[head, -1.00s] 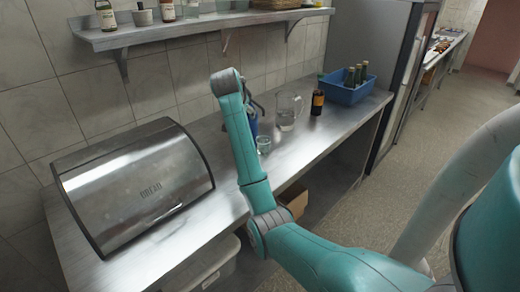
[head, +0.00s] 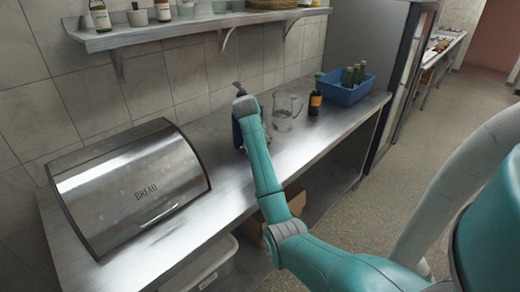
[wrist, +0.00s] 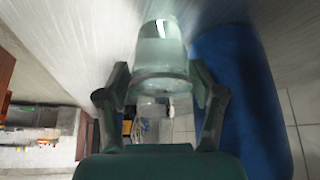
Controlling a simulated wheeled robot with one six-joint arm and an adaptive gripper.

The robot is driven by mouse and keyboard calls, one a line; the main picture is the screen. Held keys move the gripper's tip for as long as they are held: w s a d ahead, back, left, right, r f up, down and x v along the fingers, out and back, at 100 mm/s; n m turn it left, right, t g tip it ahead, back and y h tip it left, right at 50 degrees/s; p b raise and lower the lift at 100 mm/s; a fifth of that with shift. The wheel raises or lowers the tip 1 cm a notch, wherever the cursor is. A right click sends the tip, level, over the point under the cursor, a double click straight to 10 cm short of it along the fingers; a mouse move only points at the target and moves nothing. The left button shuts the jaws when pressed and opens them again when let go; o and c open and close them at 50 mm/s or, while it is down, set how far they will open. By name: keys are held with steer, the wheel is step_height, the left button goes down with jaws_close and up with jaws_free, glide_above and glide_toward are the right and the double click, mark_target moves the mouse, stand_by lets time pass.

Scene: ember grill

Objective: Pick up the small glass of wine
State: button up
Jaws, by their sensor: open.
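A small clear glass (wrist: 161,50) with a pale greenish tint stands close ahead in the wrist view. My gripper (wrist: 160,80) is open, with one finger on each side of the glass's near end. I cannot tell whether the fingers touch it. The picture does not make clear what the glass holds. In the head view the glass and my fingertips are hidden behind my arm.
A blue object (wrist: 230,100) stands right beside the glass. A shelf (head: 190,27) hangs above.

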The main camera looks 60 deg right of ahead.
steer(key=x, duration=0.3)
steer(key=shift+f, duration=0.15)
steer(key=c, duration=1)
steer(key=shift+c, duration=0.2)
steer(key=shift+r, duration=0.35)
steer(key=s+a, duration=0.3)
steer(key=s, duration=1.2)
steer(key=s+a, duration=0.4)
steer(key=s, duration=1.1)
steer(key=shift+s+a, duration=0.2)
steer(key=shift+s, duration=0.2)
steer(key=shift+s, duration=0.1)
